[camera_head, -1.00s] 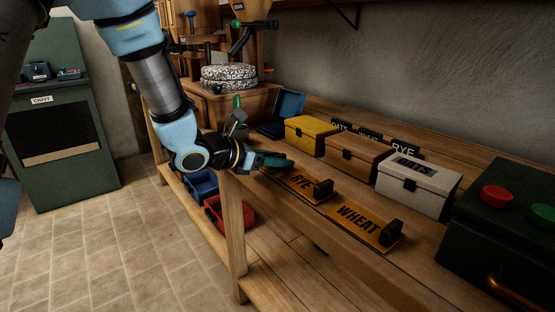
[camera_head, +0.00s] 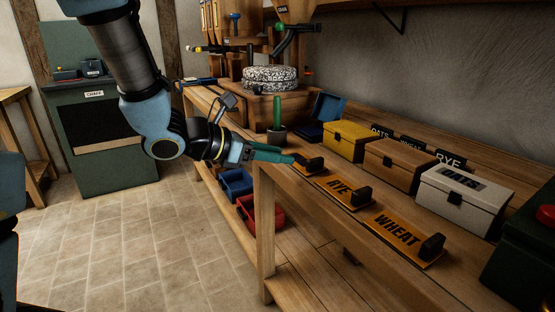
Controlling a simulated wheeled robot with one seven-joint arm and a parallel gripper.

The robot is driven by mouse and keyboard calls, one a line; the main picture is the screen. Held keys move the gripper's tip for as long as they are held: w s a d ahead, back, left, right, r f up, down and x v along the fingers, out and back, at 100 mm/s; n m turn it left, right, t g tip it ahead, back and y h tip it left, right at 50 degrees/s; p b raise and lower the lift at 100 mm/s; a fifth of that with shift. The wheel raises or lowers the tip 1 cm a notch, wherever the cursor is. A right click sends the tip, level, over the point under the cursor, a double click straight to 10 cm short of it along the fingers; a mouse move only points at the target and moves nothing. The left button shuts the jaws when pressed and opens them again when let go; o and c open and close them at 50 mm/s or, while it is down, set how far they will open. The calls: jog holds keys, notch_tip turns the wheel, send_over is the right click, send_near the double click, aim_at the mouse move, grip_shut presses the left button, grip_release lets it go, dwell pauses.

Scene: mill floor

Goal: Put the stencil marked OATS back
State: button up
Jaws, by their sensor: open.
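My gripper (camera_head: 291,159) is open, with its green fingers level above the near edge of the bench. Its tips are close to the black handle of an orange stencil (camera_head: 301,169), the farthest in a row; I cannot tell whether they touch. That stencil's marking is not readable. The orange stencil marked RYE (camera_head: 340,187) and the one marked WHEAT (camera_head: 396,231) lie flat nearer to me, each with a black handle. A white box with OATS on its lid (camera_head: 460,203) stands behind them.
A yellow box (camera_head: 352,142) and a brown box (camera_head: 398,162) stand along the bench (camera_head: 284,182), with OATS, WHEAT and RYE signs behind the boxes. A green cylinder in a dark cup (camera_head: 277,120) stands just beyond my gripper. Blue and red bins sit below.

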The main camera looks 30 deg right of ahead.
jog(key=shift+a+r, duration=0.1)
jog(key=shift+a, duration=0.1)
jog(key=a+f+m+g+y, duration=0.1)
jog(key=a+f+m+y, duration=0.3)
jog(key=a, duration=0.4)
jog(key=a+f+m+y, duration=0.3)
jog(key=a+m, duration=0.2)
jog(key=a, duration=0.4)
jog(key=w+a+m+t+y, duration=0.1)
jog(key=a+m+y, duration=0.1)
jog(key=a, duration=0.4)
jog(key=w+a+f+m+t+y, duration=0.1)
jog(key=w+a+m+y, duration=0.1)
jog(key=a+m, duration=0.2)
jog(key=w+a+m+t+y, duration=0.1)
jog(key=w+a+m+y, duration=0.1)
jog(key=a, duration=0.8)
jog(key=shift+f+m, duration=0.25)
jog(key=shift+m, duration=0.55)
jog(key=shift+w+a, duration=0.1)
notch_tip(320, 180, up, 10)
jog(key=p, duration=1)
